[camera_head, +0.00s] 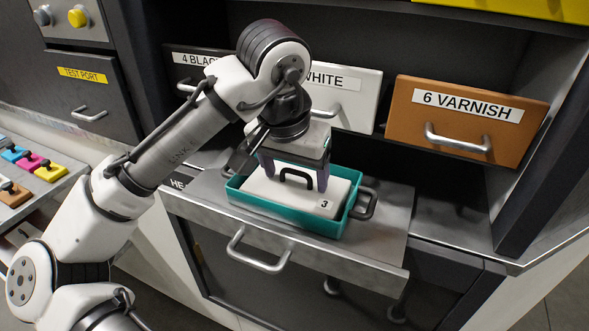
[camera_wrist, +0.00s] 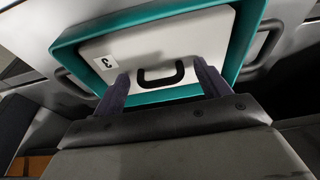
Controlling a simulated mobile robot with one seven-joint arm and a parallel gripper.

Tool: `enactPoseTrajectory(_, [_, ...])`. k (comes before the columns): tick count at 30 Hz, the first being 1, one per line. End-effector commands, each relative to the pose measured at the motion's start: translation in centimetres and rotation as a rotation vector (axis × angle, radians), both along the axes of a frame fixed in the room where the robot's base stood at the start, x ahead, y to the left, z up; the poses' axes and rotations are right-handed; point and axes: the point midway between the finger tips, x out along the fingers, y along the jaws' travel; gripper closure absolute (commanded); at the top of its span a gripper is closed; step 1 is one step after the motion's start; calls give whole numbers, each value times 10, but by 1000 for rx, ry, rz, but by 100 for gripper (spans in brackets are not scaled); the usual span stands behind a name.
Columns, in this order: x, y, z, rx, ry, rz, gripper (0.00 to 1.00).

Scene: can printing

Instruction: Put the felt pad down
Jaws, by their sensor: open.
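The white felt pad (camera_head: 262,190), marked 3 and with a black loop handle (camera_head: 297,174), lies flat inside a teal tray (camera_head: 285,222) in the head view. The pad also shows in the wrist view (camera_wrist: 195,42), with its handle (camera_wrist: 161,78) between my fingers. My gripper (camera_head: 296,186) is above the pad, pointing down. Its two fingers stand apart on either side of the handle, with a gap to it. In the wrist view my gripper (camera_wrist: 160,80) is open and holds nothing. Whether the fingertips touch the pad top I cannot tell.
The tray, with a dark side handle (camera_head: 364,204), sits on a pulled-out metal drawer (camera_head: 390,230). Behind it are a white drawer (camera_head: 350,112) and an orange drawer labelled 6 VARNISH (camera_head: 465,130). Coloured blocks (camera_head: 30,160) lie at the left.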

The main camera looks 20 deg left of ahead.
Motion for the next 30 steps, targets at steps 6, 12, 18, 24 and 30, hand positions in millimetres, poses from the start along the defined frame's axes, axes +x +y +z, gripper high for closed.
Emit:
enactPoseTrajectory(6, [0,0,6,1,-1,1,25])
enactPoseTrajectory(12, [-10,0,39,2,-2,1,25])
enactPoseTrajectory(18, [-21,2,82,3,-1,3,25])
enactPoseTrajectory(24, [-29,2,109,2,0,3,25])
enactPoseTrajectory(30, [-32,1,119,1,0,-1,25])
